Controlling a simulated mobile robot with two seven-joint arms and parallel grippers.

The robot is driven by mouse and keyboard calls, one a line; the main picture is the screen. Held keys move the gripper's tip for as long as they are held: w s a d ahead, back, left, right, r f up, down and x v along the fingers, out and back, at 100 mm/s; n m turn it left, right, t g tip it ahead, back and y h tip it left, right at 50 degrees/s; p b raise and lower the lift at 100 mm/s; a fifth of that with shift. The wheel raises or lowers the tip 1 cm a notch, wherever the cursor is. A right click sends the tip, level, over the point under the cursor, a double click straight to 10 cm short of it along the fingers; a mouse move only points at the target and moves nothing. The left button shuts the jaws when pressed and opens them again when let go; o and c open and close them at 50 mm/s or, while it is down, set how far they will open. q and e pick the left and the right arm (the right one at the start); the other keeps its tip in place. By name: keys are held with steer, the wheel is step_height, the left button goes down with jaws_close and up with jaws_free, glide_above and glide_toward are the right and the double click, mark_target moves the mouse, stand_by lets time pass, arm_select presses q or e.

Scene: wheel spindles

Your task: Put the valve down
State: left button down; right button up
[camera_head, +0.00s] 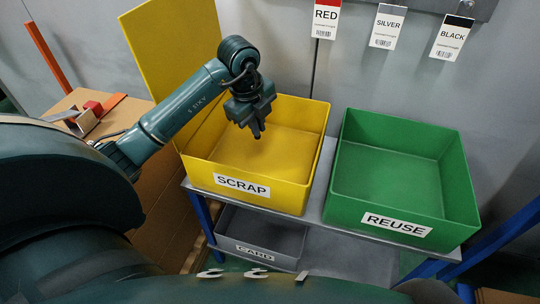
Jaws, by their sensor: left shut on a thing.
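My left gripper (257,131) comes in from the left and points down over the yellow SCRAP bin (226,183). Its fingers are shut on the valve, which is small and dark and hard to tell apart from the fingertips. The inside of the yellow bin looks empty where I can see it. The green REUSE bin (345,206) stands to the right and also looks empty. My right gripper is not in view.
A yellow lid or panel (172,45) stands upright behind the SCRAP bin. A grey CARD tray (262,238) sits on the shelf below. Red, silver and black tags (387,27) hang on the wall.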

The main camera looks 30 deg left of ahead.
arm_select(q)
steer(key=x, duration=0.3)
steer(key=s+b+x, duration=0.1)
steer(key=x, duration=0.2)
steer(key=s+x, duration=0.1)
steer(key=x, duration=0.2)
steer(key=shift+a+f+b, duration=0.1)
steer(key=shift+f+b, duration=0.3)
steer(key=shift+f, duration=0.2)
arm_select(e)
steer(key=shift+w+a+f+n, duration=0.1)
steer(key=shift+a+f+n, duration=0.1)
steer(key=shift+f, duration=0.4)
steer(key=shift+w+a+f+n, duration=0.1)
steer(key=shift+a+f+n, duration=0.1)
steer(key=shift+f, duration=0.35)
arm_select(q)
steer(key=c, duration=1.6)
jaws_free()
steer(key=shift+o, duration=0.2)
steer(key=p+v, duration=0.2)
steer(key=v, duration=1)
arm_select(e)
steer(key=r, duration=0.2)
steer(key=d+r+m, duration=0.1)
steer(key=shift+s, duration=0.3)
arm_select(q)
steer(key=shift+r, duration=0.1)
